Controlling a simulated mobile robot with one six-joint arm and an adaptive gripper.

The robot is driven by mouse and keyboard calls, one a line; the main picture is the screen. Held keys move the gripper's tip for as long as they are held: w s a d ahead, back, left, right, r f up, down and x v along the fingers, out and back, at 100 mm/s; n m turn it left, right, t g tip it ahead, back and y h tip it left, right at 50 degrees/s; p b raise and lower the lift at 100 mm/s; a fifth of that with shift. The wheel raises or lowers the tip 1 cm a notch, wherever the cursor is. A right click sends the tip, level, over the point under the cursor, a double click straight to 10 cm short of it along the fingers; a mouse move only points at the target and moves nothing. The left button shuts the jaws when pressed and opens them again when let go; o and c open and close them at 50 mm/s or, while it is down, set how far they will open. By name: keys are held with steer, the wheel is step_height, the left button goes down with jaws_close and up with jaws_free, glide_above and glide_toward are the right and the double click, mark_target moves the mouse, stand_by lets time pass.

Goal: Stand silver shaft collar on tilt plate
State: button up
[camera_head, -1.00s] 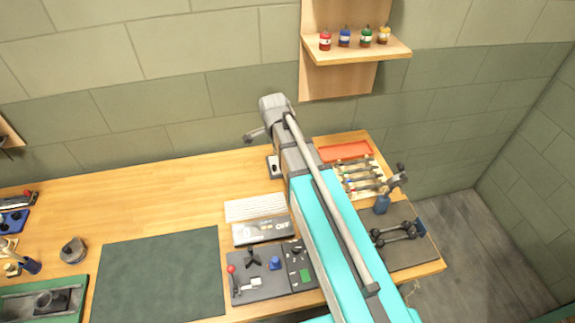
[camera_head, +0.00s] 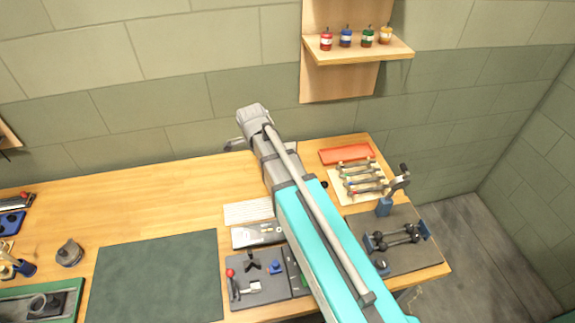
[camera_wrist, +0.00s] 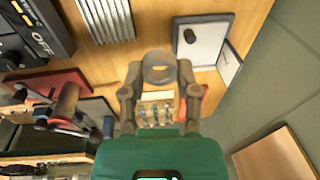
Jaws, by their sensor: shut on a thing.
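The silver shaft collar (camera_wrist: 157,55) is a grey ring between the fingertips of my gripper (camera_wrist: 158,70) in the wrist view. My gripper is shut on it, one finger on each side, and its hole shows. The collar is held above the bench. A pale plate with a dark round knob (camera_wrist: 191,36) lies beyond the right finger, apart from the collar; it may be the tilt plate, but I cannot tell for sure. In the head view my arm hides the collar and most of that plate.
The wooden bench (camera_head: 150,195) has clear room at the back left. A dark green mat (camera_head: 157,277) lies at the front. A tool rack (camera_head: 345,190), a red tray (camera_head: 347,153) and a grey base with a dark bar (camera_head: 415,258) are on the right. A bottle shelf (camera_head: 358,48) hangs above.

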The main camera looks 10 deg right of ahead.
steer(key=s+d, duration=0.2)
steer(key=d, duration=0.6)
steer(key=shift+s+d+g, duration=0.15)
steer(key=shift+s+g, duration=0.15)
steer(key=shift+g, duration=0.1)
steer(key=shift+w, duration=0.1)
steer(key=w+f+b, duration=0.4)
steer(key=w, duration=0.5)
steer(key=shift+w+f, duration=0.25)
steer(key=w+f+b, duration=0.1)
steer(key=f+b, duration=0.1)
steer(key=w+f+b, duration=0.2)
steer(key=b, duration=0.1)
steer(key=shift+w+f, duration=0.25)
steer(key=shift+w+f+b, duration=0.5)
steer(key=shift+f+b, duration=0.15)
steer(key=shift+f, duration=0.05)
steer(key=shift+s+f+b, duration=0.1)
steer(key=shift+f+b, duration=1.2)
steer(key=shift+f, duration=0.05)
